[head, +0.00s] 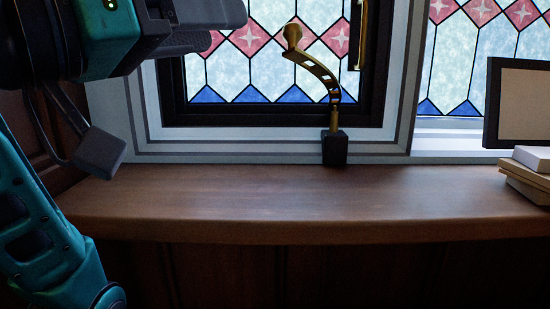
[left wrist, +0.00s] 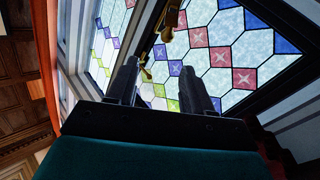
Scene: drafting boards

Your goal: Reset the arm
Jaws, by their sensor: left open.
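My left arm comes in from the left, and its teal links show at the left edge. My left gripper (head: 208,26) is at the upper left of the head view, in front of the stained-glass window. In the left wrist view, its two dark fingers (left wrist: 160,66) stand apart, with only window panes and brass fittings seen between and beyond them. Nothing is held. My right gripper and right arm are in neither view.
A curved brass handle (head: 318,70) stands on a black block at the window's sill (head: 260,195). A framed panel (head: 522,100) and stacked books (head: 530,172) are at the right. The wooden sill's middle is clear.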

